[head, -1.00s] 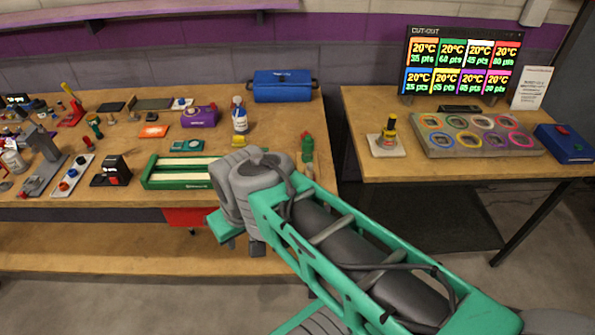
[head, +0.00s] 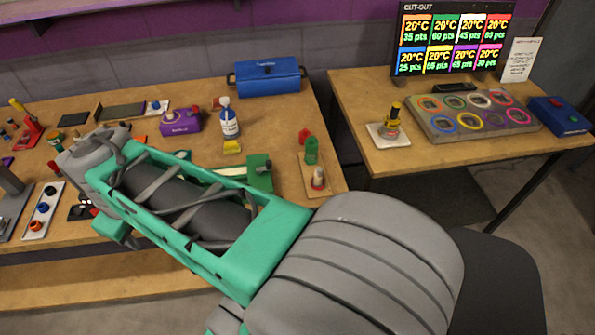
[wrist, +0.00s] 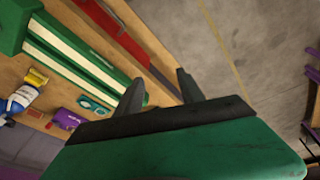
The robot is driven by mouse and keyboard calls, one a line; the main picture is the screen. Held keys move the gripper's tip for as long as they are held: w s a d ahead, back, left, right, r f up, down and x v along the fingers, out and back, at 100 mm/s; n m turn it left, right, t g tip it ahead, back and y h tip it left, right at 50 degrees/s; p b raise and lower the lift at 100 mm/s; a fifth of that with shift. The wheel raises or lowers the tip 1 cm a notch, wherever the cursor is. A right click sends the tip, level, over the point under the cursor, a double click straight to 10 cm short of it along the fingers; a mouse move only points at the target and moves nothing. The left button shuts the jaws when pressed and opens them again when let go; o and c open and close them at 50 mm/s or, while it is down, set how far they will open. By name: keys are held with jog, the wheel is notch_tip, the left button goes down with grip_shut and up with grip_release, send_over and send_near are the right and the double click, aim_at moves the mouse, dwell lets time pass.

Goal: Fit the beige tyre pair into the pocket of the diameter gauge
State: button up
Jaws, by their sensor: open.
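A small wooden board (head: 312,192) near the right end of the left bench holds red, green and pale pieces. The pale, beige-topped piece (head: 318,178) at its front looks like the beige tyre pair. I cannot clearly tell which object is the diameter gauge; a green block with cream rails (wrist: 80,55) lies on the bench beside my gripper. My gripper (wrist: 160,84) is open and empty in the wrist view, fingers apart over the bench edge. In the head view my arm hides much of the green block.
A bottle (head: 229,122), a purple box (head: 181,122) and a blue case (head: 266,78) stand behind. A red bar (wrist: 115,32) lies along the bench edge in the wrist view. The right table carries a grey tray of coloured rings (head: 470,130). A gap separates the tables.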

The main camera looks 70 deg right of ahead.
jog(key=s+d+r+g+p, duration=0.1)
jog(key=s+d+r, duration=0.15)
jog(key=d, duration=1.25)
jog(key=n+g+p, duration=0.2)
jog(key=p, duration=0.1)
send_over(319, 169)
notch_tip(319, 169, down, 2)
jog(key=shift+a+f+y, duration=0.1)
jog(key=shift+f+y, duration=0.05)
jog(key=shift+y, duration=0.15)
notch_tip(319, 169, down, 7)
jog(key=shift+f+p, duration=0.1)
jog(key=shift+p, duration=0.6)
jog(key=shift+f, duration=0.1)
jog(key=shift+c, duration=0.5)
grip_shut()
